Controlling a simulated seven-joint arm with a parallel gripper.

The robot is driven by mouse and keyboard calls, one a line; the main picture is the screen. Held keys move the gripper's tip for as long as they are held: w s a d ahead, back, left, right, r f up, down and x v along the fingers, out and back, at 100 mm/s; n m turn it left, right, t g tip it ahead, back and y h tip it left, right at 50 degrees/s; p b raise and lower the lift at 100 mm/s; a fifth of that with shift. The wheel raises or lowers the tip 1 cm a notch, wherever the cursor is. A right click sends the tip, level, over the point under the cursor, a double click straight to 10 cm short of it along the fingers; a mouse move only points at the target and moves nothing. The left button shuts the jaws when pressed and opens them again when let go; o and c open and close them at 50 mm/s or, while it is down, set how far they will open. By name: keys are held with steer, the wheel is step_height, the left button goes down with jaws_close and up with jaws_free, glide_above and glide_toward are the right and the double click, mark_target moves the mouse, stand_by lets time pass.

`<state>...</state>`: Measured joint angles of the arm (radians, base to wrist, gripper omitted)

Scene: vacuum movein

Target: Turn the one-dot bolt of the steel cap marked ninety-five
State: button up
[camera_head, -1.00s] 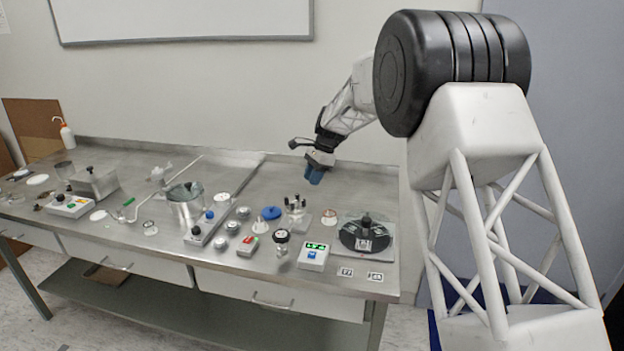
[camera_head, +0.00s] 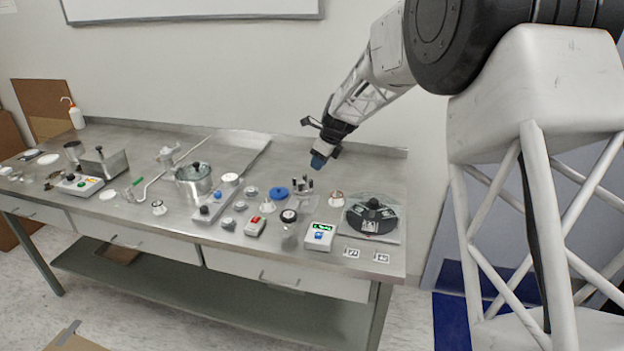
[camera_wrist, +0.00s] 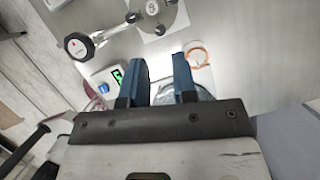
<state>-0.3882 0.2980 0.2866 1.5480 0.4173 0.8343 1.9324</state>
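My gripper (camera_head: 319,161) hangs above the back right of the steel bench in the head view. In the wrist view its two blue fingers (camera_wrist: 160,78) stand apart with nothing held between them. A round steel piece with upright posts and dark tops (camera_head: 303,187) stands on the bench below and a little left of the gripper. What appears to be this piece, a grey disc (camera_wrist: 168,18), is cut off by the top edge of the wrist view. Its markings and any bolt dots are too small to read, so I cannot tell which cap bears ninety-five.
A black round device (camera_head: 371,217) stands at right, beside a copper-rimmed piece (camera_head: 337,199). In front are a box with a green display (camera_head: 319,236) and a dial gauge (camera_wrist: 76,45). A blue lid (camera_head: 277,192) lies left. The bench behind is clear.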

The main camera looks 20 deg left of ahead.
mark_target(311, 180)
steer(key=shift+s+d+m+t, duration=0.1)
steer(key=shift+s+m+t, duration=0.15)
steer(key=shift+m, duration=0.55)
steer(key=shift+x, duration=3.85)
steer(key=shift+w, duration=0.1)
jaws_close()
